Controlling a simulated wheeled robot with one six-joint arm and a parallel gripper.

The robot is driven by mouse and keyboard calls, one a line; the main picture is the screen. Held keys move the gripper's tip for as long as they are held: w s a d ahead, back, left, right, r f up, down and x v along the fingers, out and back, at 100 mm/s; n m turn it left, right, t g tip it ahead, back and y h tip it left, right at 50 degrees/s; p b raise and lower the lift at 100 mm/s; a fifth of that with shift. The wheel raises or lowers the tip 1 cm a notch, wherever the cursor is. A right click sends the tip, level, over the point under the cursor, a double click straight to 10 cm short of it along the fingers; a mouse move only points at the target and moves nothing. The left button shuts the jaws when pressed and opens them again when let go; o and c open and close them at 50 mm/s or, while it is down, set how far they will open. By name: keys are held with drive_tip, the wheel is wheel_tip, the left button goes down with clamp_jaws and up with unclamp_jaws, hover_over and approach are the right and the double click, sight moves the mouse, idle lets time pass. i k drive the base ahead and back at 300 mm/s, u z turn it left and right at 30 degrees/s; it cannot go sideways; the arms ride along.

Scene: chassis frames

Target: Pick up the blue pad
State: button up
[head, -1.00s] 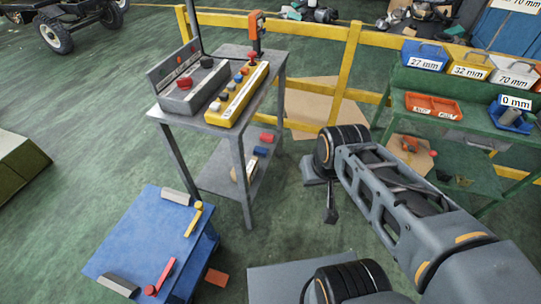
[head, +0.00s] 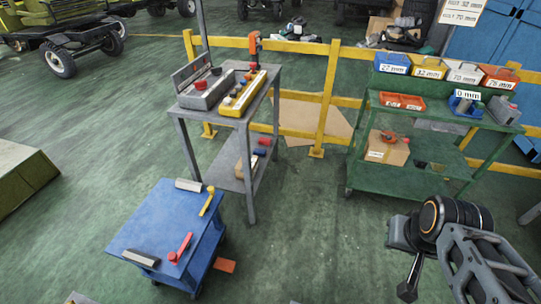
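A small blue item (head: 260,152), which may be the blue pad, lies on the lower shelf of the grey metal table (head: 253,186). A small red item (head: 265,141) lies just behind it. It is too small to make out its exact shape. My gripper (head: 408,289) is at the lower right, pointing down over the floor. It is well apart from the grey table and from the blue item. Only a narrow dark tip shows, so the gap between its fingers cannot be made out. I see nothing held in it.
A blue cart (head: 166,226) with red and yellow handles stands at front left. A green shelf cart (head: 440,138) with bins stands at the back right. A yellow rail (head: 328,98) runs behind. Green floor between the carts is clear. An orange piece (head: 225,266) lies beside the blue cart.

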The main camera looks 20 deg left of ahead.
sight(262, 153)
drive_tip(key=z, duration=0.2)
drive_tip(key=i, duration=1.45)
drive_tip(key=u, duration=0.4)
drive_tip(key=i, duration=1.05)
drive_tip(key=u, duration=1.55)
drive_tip(key=i, duration=0.7)
drive_tip(key=u, duration=0.6)
